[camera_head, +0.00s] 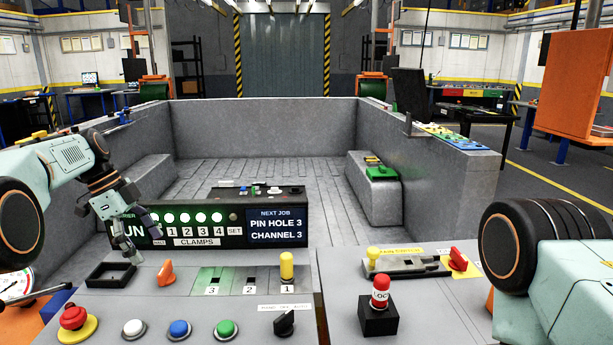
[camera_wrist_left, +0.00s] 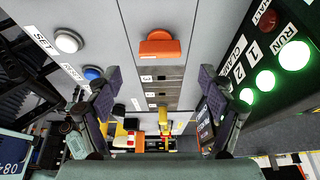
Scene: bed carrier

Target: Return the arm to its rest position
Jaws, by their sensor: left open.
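My left arm (camera_head: 66,160) comes in from the left, with its wrist bent down over the left part of the grey console (camera_head: 140,300). My left gripper (camera_head: 140,243) is open and empty, above and beside the black square frame. It also shows in the left wrist view (camera_wrist_left: 160,108), its two dark fingers spread apart with nothing between them. An orange knob (camera_head: 166,272) stands on the console to the right of the gripper; it also shows in the left wrist view (camera_wrist_left: 160,46). Of my right arm (camera_head: 565,255) only the lower right part shows; its gripper is out of view.
A lit display panel (camera_head: 275,240) reading pin hole 3, channel 3 stands behind the gripper. A yellow handle (camera_head: 286,266) stands at slot 1. A red emergency button (camera_head: 73,317), a black square frame (camera_head: 110,275) and a red-topped black block (camera_head: 379,318) are on the consoles.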

